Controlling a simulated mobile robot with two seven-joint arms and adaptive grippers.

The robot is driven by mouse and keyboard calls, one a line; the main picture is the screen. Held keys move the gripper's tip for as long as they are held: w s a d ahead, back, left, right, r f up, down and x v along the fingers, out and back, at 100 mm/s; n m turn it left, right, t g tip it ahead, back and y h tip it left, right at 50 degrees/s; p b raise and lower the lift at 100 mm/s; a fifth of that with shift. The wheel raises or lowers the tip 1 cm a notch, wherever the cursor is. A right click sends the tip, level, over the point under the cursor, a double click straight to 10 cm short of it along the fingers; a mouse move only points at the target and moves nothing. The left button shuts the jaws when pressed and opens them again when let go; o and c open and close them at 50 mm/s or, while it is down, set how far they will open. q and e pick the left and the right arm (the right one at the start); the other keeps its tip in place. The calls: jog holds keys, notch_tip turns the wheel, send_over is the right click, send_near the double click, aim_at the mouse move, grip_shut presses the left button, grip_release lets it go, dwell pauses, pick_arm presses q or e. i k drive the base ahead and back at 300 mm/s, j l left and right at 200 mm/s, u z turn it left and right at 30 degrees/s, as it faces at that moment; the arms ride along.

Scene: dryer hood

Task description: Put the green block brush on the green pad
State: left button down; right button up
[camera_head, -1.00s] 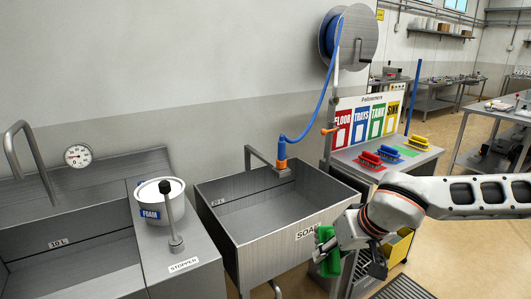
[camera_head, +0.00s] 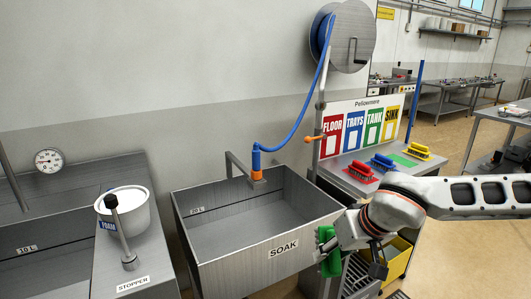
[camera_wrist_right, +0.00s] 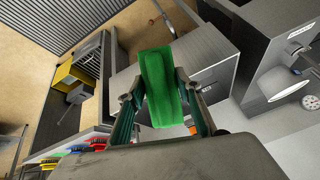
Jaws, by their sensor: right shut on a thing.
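The green block brush (camera_head: 328,254) is in my right gripper (camera_head: 336,246), near the front right corner of the soak sink. In the right wrist view the green brush (camera_wrist_right: 162,88) sits between the two fingers of the right gripper (camera_wrist_right: 158,98), which is shut on it. The green pad (camera_head: 402,160) lies bare on the steel shelf under the label board, between the blue brush and the yellow brush. The gripper and brush are apart from the pad, nearer to the camera. My left gripper is not in view.
A red brush (camera_head: 361,170), a blue brush (camera_head: 382,161) and a yellow brush (camera_head: 418,151) stand on the shelf. The soak sink (camera_head: 283,245) is left of my gripper. A blue hose (camera_head: 303,128) hangs above it. A yellow bin (camera_head: 396,262) stands below right.

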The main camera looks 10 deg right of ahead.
aim_at(400, 160)
jog(key=i+l, duration=0.15)
jog(key=l, duration=0.35)
jog(key=i+l+u, duration=0.15)
jog(key=l, duration=0.4)
jog(key=i+l, duration=0.15)
jog(key=l, duration=0.4)
jog(key=i+l+u, duration=0.1)
jog(key=l, duration=0.4)
jog(key=i+l, duration=0.1)
jog(key=l, duration=0.45)
jog(key=i+l+u, duration=0.15)
jog(key=l, duration=0.4)
jog(key=i+l, duration=0.15)
jog(key=l, duration=0.25)
jog(key=i+l, duration=0.2)
jog(key=l, duration=0.15)
jog(key=i+l+u, duration=0.1)
jog(key=l, duration=0.3)
jog(key=i+l, duration=0.2)
jog(key=l, duration=0.2)
jog(key=i+l, duration=0.2)
jog(key=l, duration=0.2)
jog(key=u, duration=0.05)
